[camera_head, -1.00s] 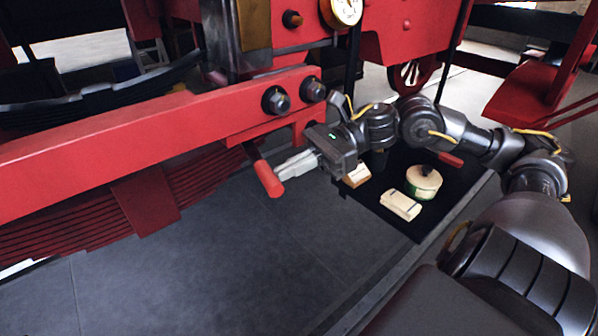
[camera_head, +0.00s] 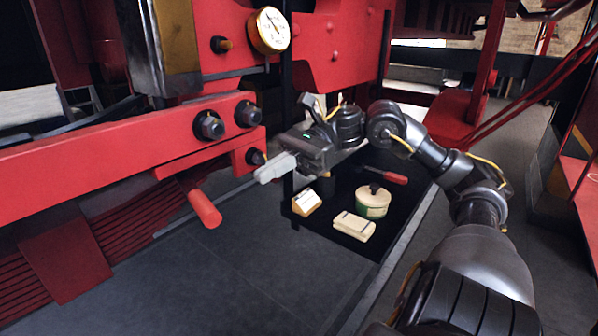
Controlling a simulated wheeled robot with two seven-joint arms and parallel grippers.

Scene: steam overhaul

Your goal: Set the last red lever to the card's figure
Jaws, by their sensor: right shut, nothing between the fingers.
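The red lever (camera_head: 204,207) is a short red cylinder that hangs, tilted, below the red beam in the head view. My right gripper (camera_head: 262,177) is shut and empty, to the right of the lever and slightly above it, with a clear gap between them. A small wooden block with a pale, marked face (camera_head: 307,203) stands on the black tray; it may be the card, but its writing is too small to read. My left gripper is not in view.
The black tray (camera_head: 300,220) also carries a pale block (camera_head: 354,226), a round green-and-cream tin (camera_head: 373,202) and a red-handled tool (camera_head: 390,177). The red beam (camera_head: 110,167) with dark bolts and a dial gauge (camera_head: 270,30) are above. Grey floor below is open.

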